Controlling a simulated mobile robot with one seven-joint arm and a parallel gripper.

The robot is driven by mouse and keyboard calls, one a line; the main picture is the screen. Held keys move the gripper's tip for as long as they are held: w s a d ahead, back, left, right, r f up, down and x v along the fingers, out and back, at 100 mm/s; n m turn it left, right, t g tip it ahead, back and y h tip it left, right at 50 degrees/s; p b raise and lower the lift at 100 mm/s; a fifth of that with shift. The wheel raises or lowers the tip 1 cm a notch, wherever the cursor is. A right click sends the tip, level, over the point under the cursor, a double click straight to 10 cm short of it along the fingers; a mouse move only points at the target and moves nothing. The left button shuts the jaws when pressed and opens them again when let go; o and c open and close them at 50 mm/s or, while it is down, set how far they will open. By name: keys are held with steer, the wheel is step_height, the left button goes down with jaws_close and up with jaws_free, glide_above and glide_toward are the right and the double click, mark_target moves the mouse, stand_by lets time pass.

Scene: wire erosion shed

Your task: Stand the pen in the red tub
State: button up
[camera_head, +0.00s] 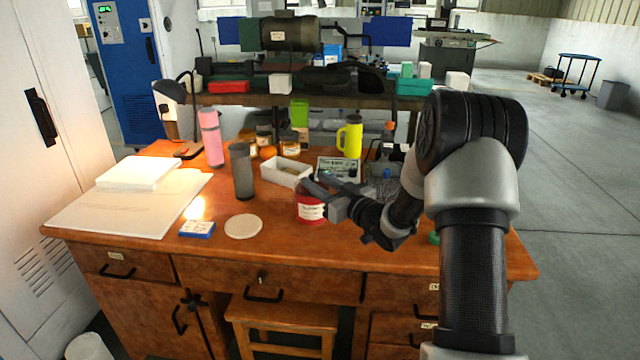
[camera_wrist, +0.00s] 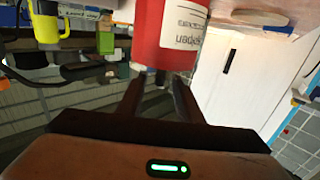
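The red tub (camera_head: 311,212) with a white label stands upright on the wooden desk, right of centre. My gripper (camera_head: 313,184) is just above its rim, reaching in from the right. In the wrist view the tub (camera_wrist: 148,40) appears upside down beyond the fingertips. My gripper (camera_wrist: 157,82) is open there, its two fingers apart. A short dark stub, seemingly the end of the pen (camera_wrist: 161,78), shows at the tub's mouth between the fingers, with gaps on both sides. The rest of the pen is hidden, and the tub's inside cannot be seen.
A white tray (camera_head: 287,173) is behind the tub, and a dark grey tumbler (camera_head: 242,172) is to the left. A round pale disc (camera_head: 243,226) and a blue-and-white box (camera_head: 197,229) lie in front left. A yellow mug (camera_head: 350,137) stands behind. The desk's front strip is clear.

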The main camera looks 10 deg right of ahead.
steer(key=p+v, duration=0.2)
steer(key=v, duration=1.5)
steer(key=shift+s+p, duration=0.2)
steer(key=shift+p, duration=0.15)
step_height(320, 180, up, 11)
steer(key=a+m+g+h, duration=0.15)
steer(key=g+h, duration=0.25)
steer(key=h, duration=0.4)
steer(key=s+a+m+g, duration=0.2)
steer(key=s+a+g, duration=0.15)
steer(key=s, duration=1.05)
steer(key=s+a+m+g, duration=0.2)
steer(key=s+a+g, duration=0.15)
steer(key=s, duration=0.95)
step_height(320, 180, up, 26)
steer(key=p, duration=2.5)
steer(key=shift+a+f+t, duration=0.2)
steer(key=shift+a+t, duration=0.1)
